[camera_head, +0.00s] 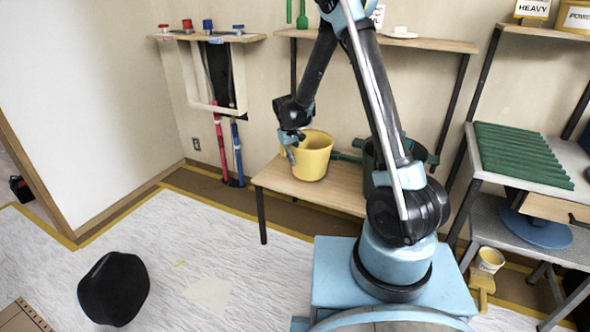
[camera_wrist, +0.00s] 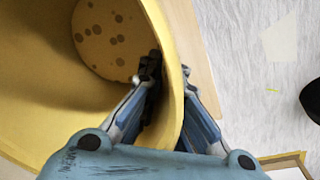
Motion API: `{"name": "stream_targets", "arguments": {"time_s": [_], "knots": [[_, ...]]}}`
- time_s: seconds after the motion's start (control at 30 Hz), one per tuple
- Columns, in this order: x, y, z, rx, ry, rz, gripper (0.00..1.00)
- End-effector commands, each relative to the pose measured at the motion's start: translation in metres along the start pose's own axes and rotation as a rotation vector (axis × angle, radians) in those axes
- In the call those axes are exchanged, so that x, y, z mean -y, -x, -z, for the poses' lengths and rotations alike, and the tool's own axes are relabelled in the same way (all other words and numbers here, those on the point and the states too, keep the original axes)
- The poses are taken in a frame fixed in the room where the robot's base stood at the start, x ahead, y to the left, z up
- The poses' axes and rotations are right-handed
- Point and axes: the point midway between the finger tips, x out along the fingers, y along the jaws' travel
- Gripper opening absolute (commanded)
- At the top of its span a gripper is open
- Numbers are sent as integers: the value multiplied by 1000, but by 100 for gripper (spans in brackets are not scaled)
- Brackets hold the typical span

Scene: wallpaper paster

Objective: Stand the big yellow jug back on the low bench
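The big yellow jug (camera_head: 316,160) stands upright, or nearly so, at the left part of the low bench (camera_head: 343,188). Its base appears to rest on the wooden top. My gripper (camera_head: 289,146) is at the jug's left rim. In the wrist view the jug (camera_wrist: 40,105) fills the left side, with its spotted inner bottom showing. One finger of my gripper (camera_wrist: 168,72) is inside the jug and the other outside, with the wall pinched between them. The contact on the inner side is partly dark.
A dark green bucket (camera_head: 371,165) stands on the bench, right of the jug, partly behind my arm. A black rounded object (camera_head: 114,289) lies on the white floor at left. Red and blue poles (camera_head: 238,155) lean by the wall. A shelf with a green ridged mat (camera_head: 520,155) stands at right.

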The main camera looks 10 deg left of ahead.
Motion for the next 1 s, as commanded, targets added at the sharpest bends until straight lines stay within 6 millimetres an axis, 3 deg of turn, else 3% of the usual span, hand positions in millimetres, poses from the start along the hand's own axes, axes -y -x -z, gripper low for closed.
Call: {"name": "stream_targets", "arguments": {"time_s": [0.17,0.5,0.83,0.93,1.0], "knots": [[0,-8,0,0,-2,0,0],[3,-44,-1,1,-5,0,0],[3,-46,-1,1,-5,0,0],[3,-46,-1,1,-5,0,25],[3,-46,-1,1,-5,0,25]]}}
